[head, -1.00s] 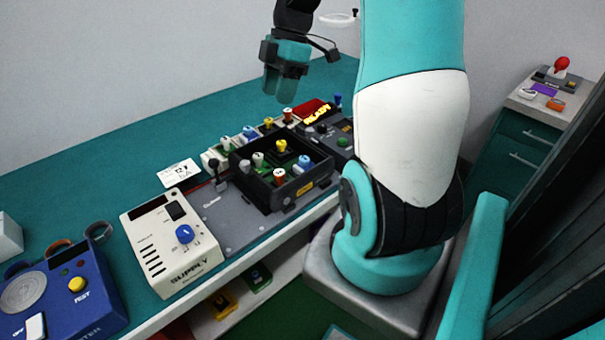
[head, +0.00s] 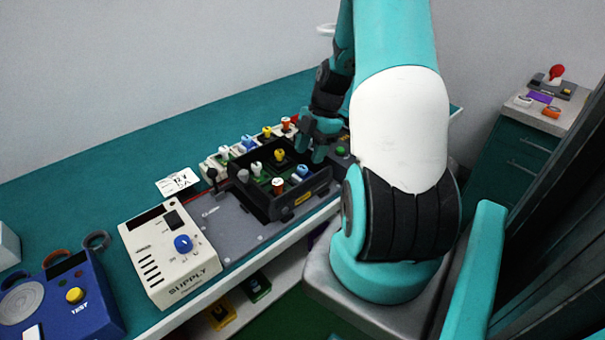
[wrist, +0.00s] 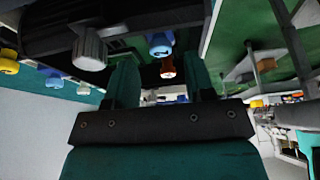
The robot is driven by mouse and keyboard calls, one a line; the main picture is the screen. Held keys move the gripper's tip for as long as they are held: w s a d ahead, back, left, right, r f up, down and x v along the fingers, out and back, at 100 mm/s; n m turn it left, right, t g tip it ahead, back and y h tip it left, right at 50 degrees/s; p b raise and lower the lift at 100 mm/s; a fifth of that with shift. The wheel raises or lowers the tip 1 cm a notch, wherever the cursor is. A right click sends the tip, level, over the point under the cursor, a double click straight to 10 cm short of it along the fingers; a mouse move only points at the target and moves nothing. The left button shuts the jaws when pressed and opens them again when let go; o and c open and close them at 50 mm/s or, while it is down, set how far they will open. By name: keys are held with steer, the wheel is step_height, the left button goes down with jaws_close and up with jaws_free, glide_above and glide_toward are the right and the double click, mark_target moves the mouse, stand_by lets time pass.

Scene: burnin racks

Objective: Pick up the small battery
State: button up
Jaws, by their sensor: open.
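The frames do not make clear which piece is the small battery. A black tray (head: 270,208) holds several small knobbed pieces: grey (head: 243,176), white (head: 257,169), yellow (head: 279,155), orange-and-white (head: 278,186) and blue (head: 303,171). My gripper (head: 318,151) is open and empty at the tray's back right corner, pointing down. In the wrist view my gripper (wrist: 163,68) shows two spread fingers. An orange-topped piece (wrist: 168,69) appears between them, beyond the tips, not visibly touched.
A cream supply box (head: 165,253) and a blue tester (head: 72,292) stand left on the teal bench (head: 110,150). A pale rack (head: 213,163) with coloured pieces sits behind the tray. A white card (head: 178,181) lies nearby. The bench's back left is clear.

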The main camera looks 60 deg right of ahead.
mark_target(303, 167)
steer(key=shift+a+p+x, duration=0.2)
steer(key=shift+p+x, duration=0.7)
steer(key=shift+x, duration=1.85)
steer(key=shift+r, duration=0.1)
steer(key=c, duration=0.7)
steer(key=shift+c, duration=0.2)
